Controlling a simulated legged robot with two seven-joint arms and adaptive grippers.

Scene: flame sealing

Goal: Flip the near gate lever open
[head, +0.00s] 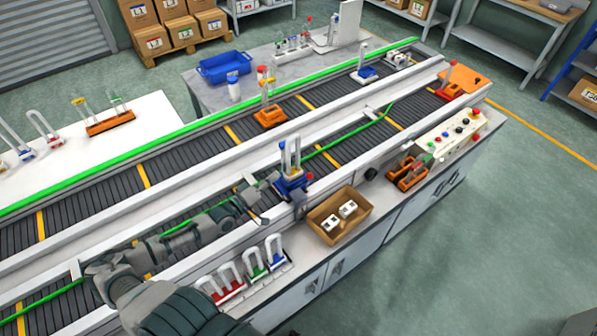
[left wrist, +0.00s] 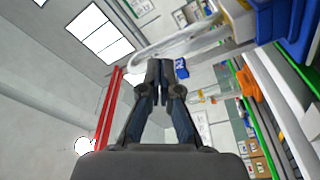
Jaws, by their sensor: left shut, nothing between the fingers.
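The near conveyor (head: 60,300) carries a green guide strip and a small white gate-like piece (head: 374,113) with a green bar (head: 388,110). I cannot tell which part is the near gate lever. My left gripper (head: 270,184) is shut and empty, low over the near conveyor, just left of a blue holder (head: 291,184) with upright pale tubes. In the left wrist view the shut fingertips (left wrist: 166,68) are close to a pale loop (left wrist: 180,46) beside blue parts (left wrist: 298,30); contact is unclear. My right gripper is not in view.
A cardboard box (head: 328,236) with white parts and a rack of colored shackle-shaped pieces (head: 254,276) are on the front ledge. An orange device (head: 408,175) and a button panel (head: 453,138) are to the right. An orange carrier (head: 269,116) sits on the far conveyor.

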